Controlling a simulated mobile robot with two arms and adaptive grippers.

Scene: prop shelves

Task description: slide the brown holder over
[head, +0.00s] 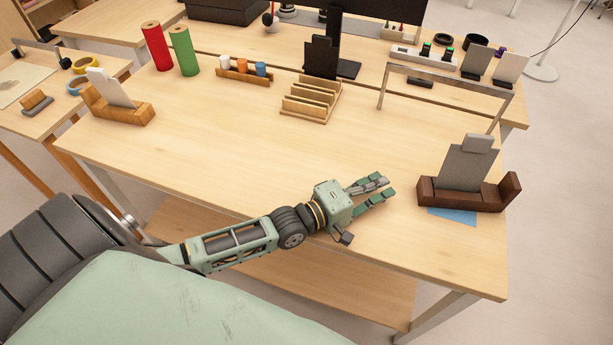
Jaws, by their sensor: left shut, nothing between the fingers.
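The dark brown holder (485,199) stands at the right end of the wooden table, with a grey upright plate (467,168) in it. A blue patch (453,216) lies on the table under the holder and shows along its front edge. My left gripper (390,186) is over the table just left of the holder, its fingers pointing right toward it. The gripper is shut and empty, with a small gap between it and the holder. My right gripper is not in view.
A silver arch (446,79) stands behind the holder. A light slotted rack (311,100), a lighter brown holder (122,108) with a white card, and red (157,46) and green (184,51) cylinders stand farther back. The middle of the table (240,130) is clear.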

